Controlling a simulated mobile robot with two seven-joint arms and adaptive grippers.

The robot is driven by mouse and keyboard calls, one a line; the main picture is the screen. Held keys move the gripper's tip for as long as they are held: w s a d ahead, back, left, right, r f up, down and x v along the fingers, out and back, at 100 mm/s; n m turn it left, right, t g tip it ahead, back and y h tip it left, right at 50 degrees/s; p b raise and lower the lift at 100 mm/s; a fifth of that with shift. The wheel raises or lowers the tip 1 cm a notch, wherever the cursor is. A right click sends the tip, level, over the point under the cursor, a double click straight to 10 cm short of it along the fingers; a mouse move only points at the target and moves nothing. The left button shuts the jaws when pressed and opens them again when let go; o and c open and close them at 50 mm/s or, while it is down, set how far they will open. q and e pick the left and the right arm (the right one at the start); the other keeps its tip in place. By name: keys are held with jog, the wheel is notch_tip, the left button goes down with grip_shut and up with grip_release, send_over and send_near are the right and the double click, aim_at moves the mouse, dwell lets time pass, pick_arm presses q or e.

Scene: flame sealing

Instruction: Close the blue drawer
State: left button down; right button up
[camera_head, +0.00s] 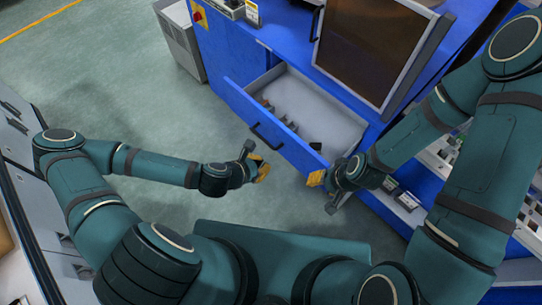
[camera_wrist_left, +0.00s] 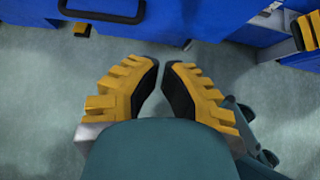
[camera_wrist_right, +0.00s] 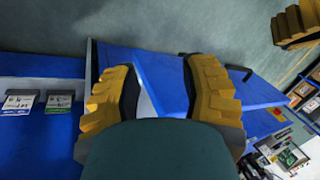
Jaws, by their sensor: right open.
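The blue drawer (camera_head: 283,147) is pulled out of the blue cabinet. Its white inside shows, with a few small grey items in it. Its black handle (camera_head: 266,137) is on the front panel and also shows in the left wrist view (camera_wrist_left: 102,17). My left gripper (camera_head: 264,170) is in front of the drawer, below the handle and apart from it. Its fingertips nearly meet, with nothing seen between them. My right gripper (camera_head: 322,189) is open at the right end of the drawer front. In the right wrist view the drawer panel (camera_wrist_right: 160,72) lies beyond its spread fingers; contact is unclear.
The blue cabinet (camera_head: 222,55) has a dark window (camera_head: 368,45) above the drawer. A grey unit (camera_head: 178,40) stands at its left. Racks with small labelled parts (camera_head: 402,198) are to the right. The floor left of the drawer is clear.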

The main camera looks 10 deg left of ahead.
aim_at(290, 152)
pick_arm(q)
jog(key=x, duration=0.4)
jog(key=r+b+x, duration=0.1)
jog(key=x, duration=0.2)
jog(key=w+d+b+x, duration=0.1)
jog(key=x, duration=0.3)
jog(key=shift+w+d, duration=0.2)
jog(key=shift+w, duration=0.05)
jog(key=shift+w+d+r, duration=0.1)
jog(key=shift+w+d, duration=0.05)
jog(key=shift+w, duration=0.15)
pick_arm(e)
jog(key=f, duration=0.2)
jog(key=shift+s+f, duration=0.2)
jog(key=shift+f, duration=0.1)
pick_arm(q)
jog(key=shift+d, duration=0.1)
